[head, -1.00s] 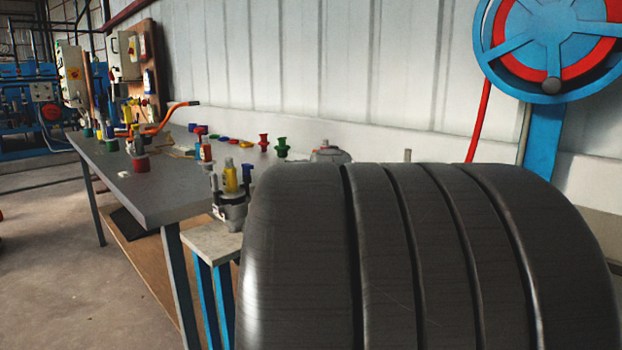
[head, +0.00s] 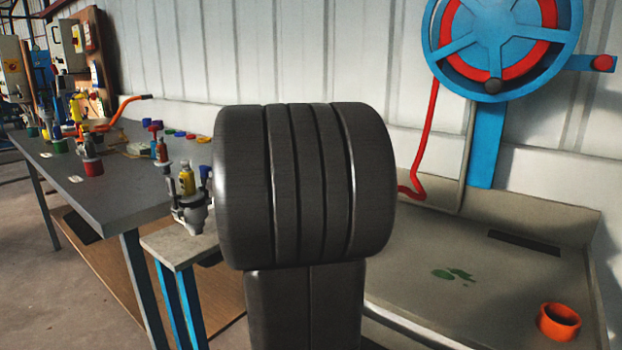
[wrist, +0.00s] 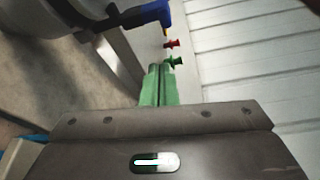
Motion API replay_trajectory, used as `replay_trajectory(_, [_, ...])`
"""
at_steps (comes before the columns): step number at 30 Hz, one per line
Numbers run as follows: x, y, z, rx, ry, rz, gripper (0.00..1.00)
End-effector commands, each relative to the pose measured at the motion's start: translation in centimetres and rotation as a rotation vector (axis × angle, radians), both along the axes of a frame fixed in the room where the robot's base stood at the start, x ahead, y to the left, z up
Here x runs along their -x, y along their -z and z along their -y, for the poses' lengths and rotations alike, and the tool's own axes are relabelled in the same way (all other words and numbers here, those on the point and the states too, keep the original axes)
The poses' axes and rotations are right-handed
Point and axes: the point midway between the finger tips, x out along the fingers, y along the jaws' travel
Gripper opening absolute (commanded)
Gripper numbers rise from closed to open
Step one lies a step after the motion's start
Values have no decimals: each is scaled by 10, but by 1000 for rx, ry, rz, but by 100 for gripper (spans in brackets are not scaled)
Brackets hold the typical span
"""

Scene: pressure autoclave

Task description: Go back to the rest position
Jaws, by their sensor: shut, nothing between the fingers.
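A small green knob-like part (wrist: 174,62) and a red one (wrist: 172,44) appear just beyond the fingertips in that view; I cannot tell the gap. In the head view the gripper is not visible. My dark ribbed arm link fills the middle there and hides part of the bench behind it.
A long grey workbench (head: 110,190) with several coloured fittings stands at the left. A small stand (head: 180,247) holds a grey valve-like device (head: 190,212). At the right, a tabletop (head: 500,285) carries an orange ring (head: 559,322). A blue wheel (head: 497,84) hangs above it.

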Motion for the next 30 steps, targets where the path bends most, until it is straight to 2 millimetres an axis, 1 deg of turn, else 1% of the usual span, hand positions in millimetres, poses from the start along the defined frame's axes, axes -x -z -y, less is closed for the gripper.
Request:
replay_trajectory(1, [-3,-4,0,-8,-1,-16,0])
replay_trajectory(12, [-16,5,-3,-72,-12,-118,0])
replay_trajectory(30, [-33,15,-5,-187,-15,-274,0])
